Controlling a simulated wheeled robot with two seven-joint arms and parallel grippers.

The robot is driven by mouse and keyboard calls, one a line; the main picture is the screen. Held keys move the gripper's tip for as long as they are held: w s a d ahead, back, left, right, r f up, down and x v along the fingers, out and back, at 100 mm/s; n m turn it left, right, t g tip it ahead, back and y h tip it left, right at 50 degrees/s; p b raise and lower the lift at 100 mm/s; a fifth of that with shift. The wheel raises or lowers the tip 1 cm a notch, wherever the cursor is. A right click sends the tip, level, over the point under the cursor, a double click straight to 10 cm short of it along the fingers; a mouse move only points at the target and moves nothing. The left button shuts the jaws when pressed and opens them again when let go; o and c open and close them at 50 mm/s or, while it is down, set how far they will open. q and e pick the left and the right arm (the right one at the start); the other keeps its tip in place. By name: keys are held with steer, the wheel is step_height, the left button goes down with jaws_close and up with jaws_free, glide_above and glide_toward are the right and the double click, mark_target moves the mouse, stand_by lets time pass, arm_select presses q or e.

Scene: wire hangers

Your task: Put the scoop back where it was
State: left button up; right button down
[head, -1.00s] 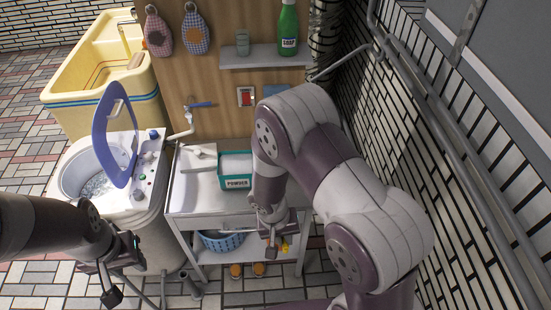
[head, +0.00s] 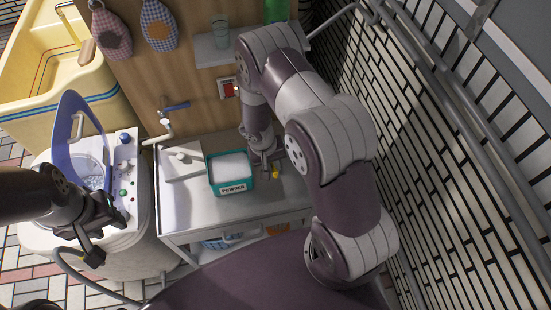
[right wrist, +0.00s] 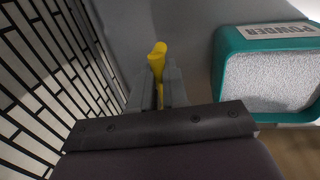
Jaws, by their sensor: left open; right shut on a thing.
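The yellow scoop (right wrist: 157,58) is pinched between the fingers of my right gripper (right wrist: 160,92) in the right wrist view. In the head view only a small bit of the scoop (head: 276,174) shows at the tips of my right gripper (head: 267,164). That gripper is low over the counter, just right of the teal powder box (head: 233,188), apart from it. The box is open and full of white powder; it also shows in the right wrist view (right wrist: 228,75). My left gripper (head: 95,240) is open and empty in front of the washing machine.
The metal counter (head: 190,215) has bare room in front of the box. A white brick wall (head: 430,150) stands right.

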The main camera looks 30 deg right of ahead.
steer(key=w+d+f, duration=0.2)
steer(key=shift+w+d+f, duration=0.1)
steer(key=shift+w+d, duration=0.15)
steer(key=shift+w, duration=0.05)
step_height(320, 180, down, 4)
steer(key=shift+s+r+p, duration=0.1)
steer(key=shift+r+p, duration=0.15)
steer(key=shift+p, duration=0.15)
steer(key=shift+f, duration=0.45)
steer(key=c, duration=1.1)
jaws_free()
steer(key=shift+c, duration=0.2)
steer(key=shift+w+r, duration=0.2)
steer(key=shift+r, duration=0.5)
step_height(320, 180, up, 13)
steer(key=a, duration=0.2)
steer(key=s+a+r+n+t+y, duration=0.1)
steer(key=s+a+r, duration=0.3)
steer(key=s+r, duration=0.8)
step_height(320, 180, up, 4)
steer(key=shift+r+n+t+y, duration=0.1)
steer(key=shift+n+t+y, duration=0.4)
steer(key=shift+n, duration=0.4)
